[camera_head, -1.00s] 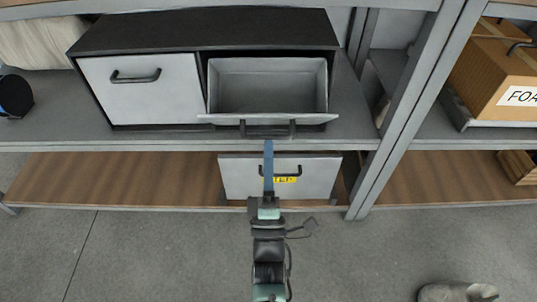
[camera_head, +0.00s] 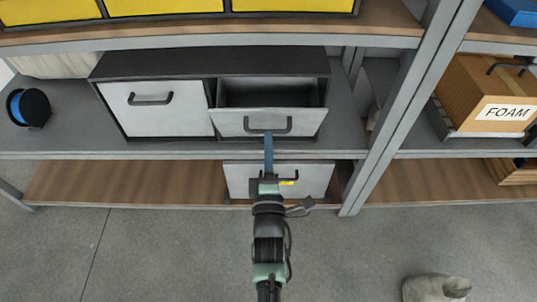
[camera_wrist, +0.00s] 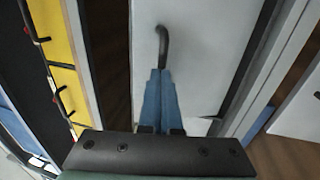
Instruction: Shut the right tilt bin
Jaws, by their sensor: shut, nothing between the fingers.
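The right tilt bin (camera_head: 240,122) has a light grey front with a dark bar handle (camera_head: 268,125). It stands partly open in its black cabinet, its front leaning outward at the top with a dark gap above it. My gripper (camera_head: 269,137) is shut and empty, its blue fingers at the lower part of the bin front, by the handle. In the wrist view the closed fingers (camera_wrist: 161,75) point at the grey front, with their tips close to the handle (camera_wrist: 162,38). I cannot tell whether they touch.
The left tilt bin (camera_head: 155,108) is shut. A grey-fronted box (camera_head: 318,178) sits on the lower shelf under my gripper. A grey upright (camera_head: 408,110) stands to the right, with a FOAM box (camera_head: 490,95) beyond. Yellow bins (camera_head: 170,6) line the shelf above.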

